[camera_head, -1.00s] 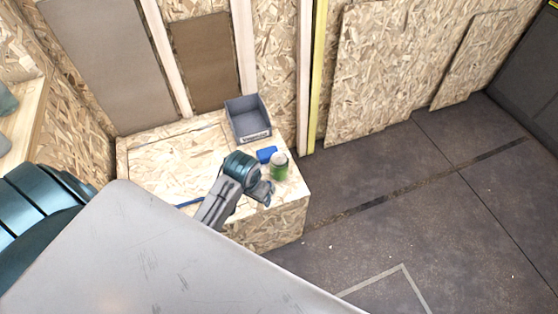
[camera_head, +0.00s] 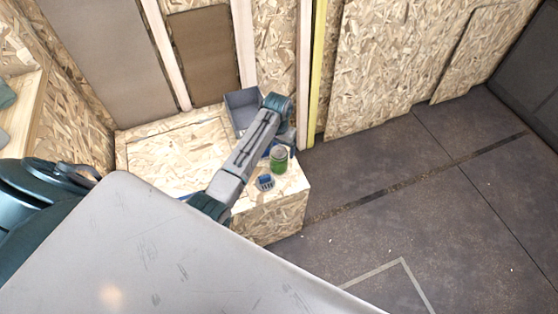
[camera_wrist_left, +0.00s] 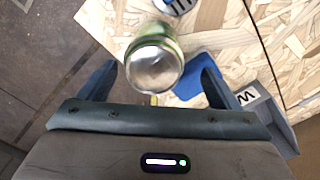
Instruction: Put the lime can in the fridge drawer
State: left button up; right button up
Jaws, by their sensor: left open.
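The lime can (camera_head: 279,158), green with a silver top, stands upright near the right edge of a wooden bench top. In the left wrist view the can (camera_wrist_left: 155,62) shows its silver top between my two finger tips, slightly blurred. My left gripper (camera_head: 285,140) is open, just behind the can in the head view, and partly hidden by its own wrist; its fingers (camera_wrist_left: 157,76) are apart and not closed on the can. A grey open-topped bin (camera_head: 238,101) stands at the back of the bench; I cannot tell whether it is the fridge drawer. My right gripper is not in view.
A blue item (camera_wrist_left: 197,78) lies beside the can, near the grey bin's labelled wall. A small blue slotted object (camera_head: 265,183) stands in front of the can. The bench top (camera_head: 165,150) is clear on the left. A wall with wooden posts rises behind.

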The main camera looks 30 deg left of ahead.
pick_arm(q)
jog(key=f, duration=0.5)
jog(key=shift+s+d+f, duration=0.3)
jog(key=shift+d+f, duration=0.05)
jog(key=shift+d, duration=0.05)
jog(key=shift+r, duration=0.1)
jog(key=c, duration=1.4)
